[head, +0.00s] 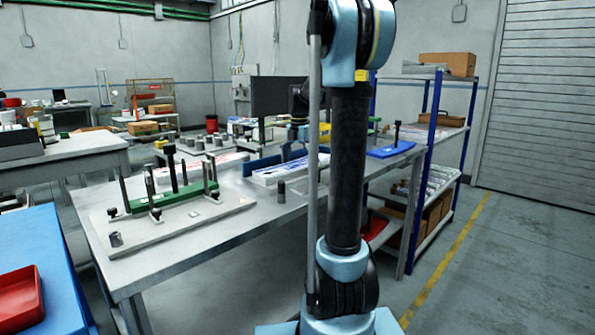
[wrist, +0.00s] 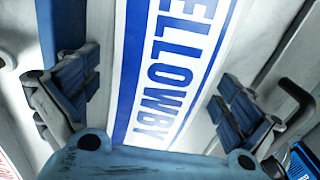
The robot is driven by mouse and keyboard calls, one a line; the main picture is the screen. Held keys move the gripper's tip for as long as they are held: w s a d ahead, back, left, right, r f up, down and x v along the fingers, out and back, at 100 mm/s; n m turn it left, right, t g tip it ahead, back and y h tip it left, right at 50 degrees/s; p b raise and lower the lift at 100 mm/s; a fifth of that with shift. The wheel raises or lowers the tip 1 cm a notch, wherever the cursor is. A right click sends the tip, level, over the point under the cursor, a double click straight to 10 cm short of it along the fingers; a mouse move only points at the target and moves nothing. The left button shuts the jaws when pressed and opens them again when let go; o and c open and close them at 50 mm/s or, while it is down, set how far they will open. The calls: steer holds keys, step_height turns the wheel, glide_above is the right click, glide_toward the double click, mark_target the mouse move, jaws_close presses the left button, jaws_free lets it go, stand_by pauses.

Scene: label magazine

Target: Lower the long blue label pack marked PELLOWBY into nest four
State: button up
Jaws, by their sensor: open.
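The PELLOWBY pack (wrist: 178,55) fills the middle of the wrist view. It is long and white with blue bands and large blue lettering, of which "ELLOWBY" shows. My gripper (wrist: 157,98) is open, with one finger pad on each side of the pack. I see a gap at both sides, and cannot tell how far above or around it the fingers stand. No nest number is readable.
The grey bench (head: 245,222) carries a pale plate (head: 185,232) with a green bar (head: 165,201) and upright posts at left. A dark cylinder (head: 281,191) stands near the front. A blue tray (head: 390,149) lies at right. The bench front is partly clear.

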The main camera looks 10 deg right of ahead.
mark_target(299, 164)
steer(key=c, duration=1.5)
steer(key=shift+c, duration=0.3)
steer(key=shift+r, duration=0.1)
step_height(299, 164, up, 10)
